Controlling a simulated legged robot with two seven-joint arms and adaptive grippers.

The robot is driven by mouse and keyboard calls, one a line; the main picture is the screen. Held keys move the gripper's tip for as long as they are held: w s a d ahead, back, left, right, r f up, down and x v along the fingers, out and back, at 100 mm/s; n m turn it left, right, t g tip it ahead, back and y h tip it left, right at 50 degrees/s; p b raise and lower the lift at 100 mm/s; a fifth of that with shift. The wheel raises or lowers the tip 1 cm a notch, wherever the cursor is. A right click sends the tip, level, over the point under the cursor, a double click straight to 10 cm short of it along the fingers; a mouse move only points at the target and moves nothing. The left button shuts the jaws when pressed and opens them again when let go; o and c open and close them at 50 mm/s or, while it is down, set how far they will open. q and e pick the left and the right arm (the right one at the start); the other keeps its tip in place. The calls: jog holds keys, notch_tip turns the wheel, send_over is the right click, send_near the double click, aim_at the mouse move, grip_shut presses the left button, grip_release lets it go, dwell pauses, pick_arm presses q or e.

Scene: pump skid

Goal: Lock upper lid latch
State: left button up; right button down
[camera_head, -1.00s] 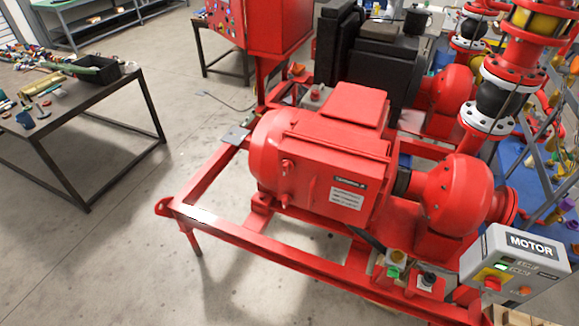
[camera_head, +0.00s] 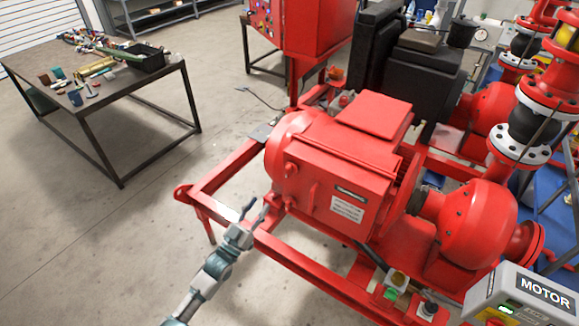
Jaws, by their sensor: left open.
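The red motor housing (camera_head: 335,175) fills the middle of the view, with a raised red box (camera_head: 374,114) on top. On its left side face are two small red knob-like fittings, an upper one (camera_head: 291,169) and a lower one (camera_head: 289,202). They may be the lid latches, but their locked state is too small to tell. My left gripper (camera_head: 256,211) is open and empty, just left of the lower fitting and below the upper one. Whether it touches the housing I cannot tell. My right gripper is out of view.
A red skid frame (camera_head: 225,178) surrounds the housing. A grey MOTOR control box (camera_head: 525,295) stands at the lower right. A red pump casing (camera_head: 478,222) adjoins the housing. A dark worktable (camera_head: 110,98) with tools is at the left, with clear floor between.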

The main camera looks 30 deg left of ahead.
pick_arm(q)
jog(key=p, duration=0.1)
send_near(286, 170)
jog(key=x, duration=0.4)
jog(key=d+p+x, duration=0.1)
jog(key=x, duration=0.1)
jog(key=r+x, duration=0.1)
jog(key=x, duration=0.2)
jog(key=shift+s+d, duration=0.2)
jog(key=shift+s, duration=0.05)
jog(key=shift+w+a+p, duration=0.35)
jog(key=shift+w+a, duration=0.25)
jog(key=shift+w, duration=0.25)
jog(key=shift+w+a+f, duration=0.2)
jog(key=shift+w+a, duration=0.2)
jog(key=shift+d, duration=0.25)
jog(key=shift+d+r, duration=0.1)
jog(key=shift+d, duration=0.1)
jog(key=shift+c, duration=1.3)
jog(key=shift+s+d, duration=0.1)
jog(key=shift+d, duration=0.05)
jog(key=c, duration=0.4)
grip_shut()
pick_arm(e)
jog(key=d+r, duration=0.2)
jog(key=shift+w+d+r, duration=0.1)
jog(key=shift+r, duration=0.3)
